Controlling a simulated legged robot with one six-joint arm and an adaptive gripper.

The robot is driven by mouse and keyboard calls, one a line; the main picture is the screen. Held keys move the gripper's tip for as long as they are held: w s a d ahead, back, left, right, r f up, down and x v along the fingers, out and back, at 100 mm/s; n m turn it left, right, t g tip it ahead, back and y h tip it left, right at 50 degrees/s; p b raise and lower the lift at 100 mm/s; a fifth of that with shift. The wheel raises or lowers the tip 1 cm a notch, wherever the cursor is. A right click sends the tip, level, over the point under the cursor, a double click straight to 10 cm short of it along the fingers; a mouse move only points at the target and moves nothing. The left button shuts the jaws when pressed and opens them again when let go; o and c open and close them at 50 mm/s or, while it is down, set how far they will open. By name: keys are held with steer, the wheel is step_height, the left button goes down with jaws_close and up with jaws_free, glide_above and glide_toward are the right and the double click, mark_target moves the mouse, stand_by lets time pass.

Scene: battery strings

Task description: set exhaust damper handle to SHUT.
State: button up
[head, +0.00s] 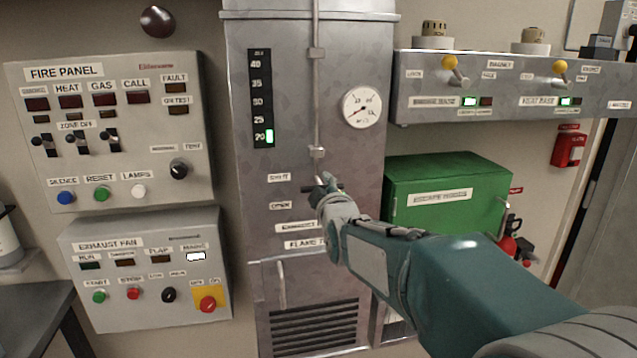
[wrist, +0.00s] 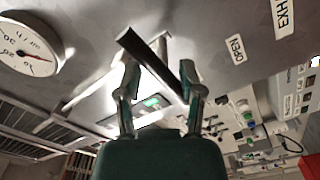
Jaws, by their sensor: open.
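The exhaust damper handle, a dark flat bar (wrist: 150,58), runs slantwise between the fingers of my gripper (wrist: 160,70) in the wrist view. The fingers are apart, one on each side of it; I cannot tell whether they touch it. In the head view my gripper (head: 326,188) is at the duct front and hides most of the handle. A dark end of the handle (head: 308,189) shows just left of the gripper, at a height between the SHUT label (head: 279,177) and the OPEN label (head: 280,205). The OPEN label also shows in the wrist view (wrist: 236,49).
A vertical rod (head: 316,100) runs down the metal duct (head: 290,60) above the handle, beside a round gauge (head: 362,108). The fire panel (head: 140,150) and exhaust fan panel (head: 130,275) are left. A green cabinet (head: 430,170) stands close right, behind my arm.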

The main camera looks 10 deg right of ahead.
steer(key=s, duration=0.8)
steer(key=shift+s, duration=0.25)
steer(key=s+f+m+g, duration=0.5)
steer(key=s+f+g, duration=0.1)
steer(key=s, duration=0.7)
steer(key=s+f+m+g, duration=0.6)
steer(key=s+f, duration=0.2)
steer(key=s, duration=0.5)
steer(key=shift+f, duration=0.4)
